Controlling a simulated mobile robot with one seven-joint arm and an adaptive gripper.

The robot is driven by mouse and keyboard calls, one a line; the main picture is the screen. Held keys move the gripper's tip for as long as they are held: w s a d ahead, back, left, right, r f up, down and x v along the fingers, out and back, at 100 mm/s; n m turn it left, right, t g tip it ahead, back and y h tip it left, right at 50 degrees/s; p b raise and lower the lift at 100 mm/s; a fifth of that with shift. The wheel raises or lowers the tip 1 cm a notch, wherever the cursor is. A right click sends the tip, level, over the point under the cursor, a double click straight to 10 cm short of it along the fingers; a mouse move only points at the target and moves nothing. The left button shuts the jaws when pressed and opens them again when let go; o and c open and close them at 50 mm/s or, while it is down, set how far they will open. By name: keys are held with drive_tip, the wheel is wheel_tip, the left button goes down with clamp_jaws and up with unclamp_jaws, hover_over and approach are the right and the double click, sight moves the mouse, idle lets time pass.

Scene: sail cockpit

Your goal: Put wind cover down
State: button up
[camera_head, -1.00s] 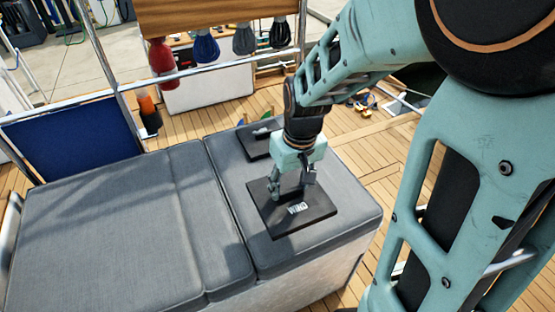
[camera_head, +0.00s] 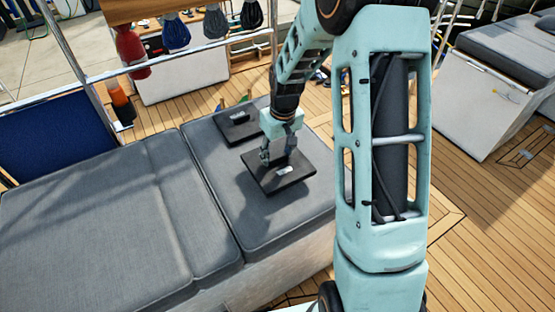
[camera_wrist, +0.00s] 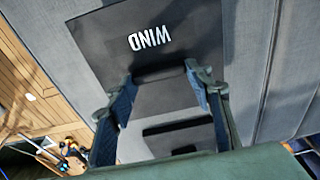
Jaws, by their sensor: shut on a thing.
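The wind cover is a flat black square plate (camera_head: 258,178) with a white WIND label. My gripper (camera_head: 279,160) is shut on its raised middle part. In the wrist view, the plate (camera_wrist: 112,50) shows behind the fingers (camera_wrist: 165,92), with the label upside down. The cover is over the right grey cushion (camera_head: 210,160), near its middle. A shadow lies on the cushion by its near edge; I cannot tell for sure whether the plate touches the cushion. The fingers hide part of the raised grip.
A second, similar black plate (camera_head: 233,133) lies farther back on the same cushion; it also shows in the wrist view (camera_wrist: 158,146). A wider grey cushion (camera_head: 90,220) is at left. A metal rail with hanging rope bundles (camera_head: 176,31) stands behind. Wooden deck (camera_head: 480,220) is at right.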

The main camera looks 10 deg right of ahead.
sight(278, 160)
drive_tip(key=shift+w+d+f, duration=0.1)
drive_tip(key=shift+w+f, duration=0.15)
drive_tip(key=shift+f, duration=0.05)
drive_tip(key=shift+w+f, duration=0.15)
drive_tip(key=shift+f, duration=1.5)
drive_tip(key=shift+f, duration=0.15)
drive_tip(key=o, duration=1.2)
wheel_tip(278, 160, up, 12)
drive_tip(key=s, duration=0.1)
drive_tip(key=shift+s+d+p, duration=0.3)
drive_tip(key=shift+s, duration=0.1)
